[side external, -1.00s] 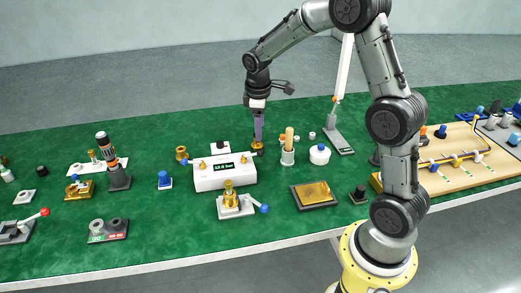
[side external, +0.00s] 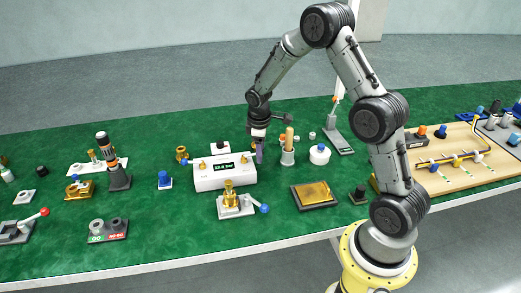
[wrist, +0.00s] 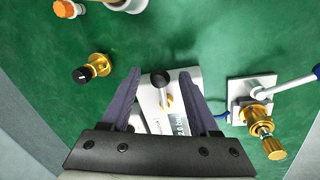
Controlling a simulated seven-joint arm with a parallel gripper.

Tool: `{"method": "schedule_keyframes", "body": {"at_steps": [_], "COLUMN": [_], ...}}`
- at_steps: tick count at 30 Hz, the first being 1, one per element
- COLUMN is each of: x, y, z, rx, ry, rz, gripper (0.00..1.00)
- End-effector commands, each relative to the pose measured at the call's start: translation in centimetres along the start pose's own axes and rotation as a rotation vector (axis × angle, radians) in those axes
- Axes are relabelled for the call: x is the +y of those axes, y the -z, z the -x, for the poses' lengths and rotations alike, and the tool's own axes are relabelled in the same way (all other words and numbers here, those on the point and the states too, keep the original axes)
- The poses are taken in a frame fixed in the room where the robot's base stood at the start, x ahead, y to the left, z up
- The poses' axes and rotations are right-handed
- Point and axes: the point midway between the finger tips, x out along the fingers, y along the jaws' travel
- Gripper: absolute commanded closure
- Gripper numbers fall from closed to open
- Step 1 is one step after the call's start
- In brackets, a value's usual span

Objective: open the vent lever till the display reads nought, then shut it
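The white box with the display (side external: 223,170) sits mid-table. Its small dark display also shows in part in the wrist view (wrist: 181,124); its "bar" figure is too small to read surely. A black-knobbed lever (wrist: 161,79) stands on a brass fitting (wrist: 167,101) at the box's end. My gripper (side external: 259,158) is low at the right end of the box. In the wrist view my gripper (wrist: 161,82) is open, with one finger on each side of the lever and a gap to both. I cannot tell how far the lever is turned.
In front of the box stands a brass valve on a metal plate (wrist: 238,88) with a long handle, blue-balled in the side view (side external: 264,208). A black-knobbed brass fitting (wrist: 99,64) is behind the box. A wood-handled holder (side external: 288,150) and white jar (side external: 320,154) stand to the right.

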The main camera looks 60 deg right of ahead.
Motion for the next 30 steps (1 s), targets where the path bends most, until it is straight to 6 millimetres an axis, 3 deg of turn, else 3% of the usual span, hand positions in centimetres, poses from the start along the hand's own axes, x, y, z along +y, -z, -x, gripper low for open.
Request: {"method": "schedule_keyframes", "body": {"at_steps": [2,10,23,30], "x": [0.00,0.00,-0.22,-0.95], "y": [0.00,0.01,0.00,0.04], "z": [0.02,0.05,0.11,0.29], "rx": [0.000,0.000,-0.007,-0.031], "ry": [0.000,0.000,0.000,-0.001], "rz": [0.000,0.000,-0.033,-0.163], "gripper": [0.51,1.00,1.00,1.00]}}
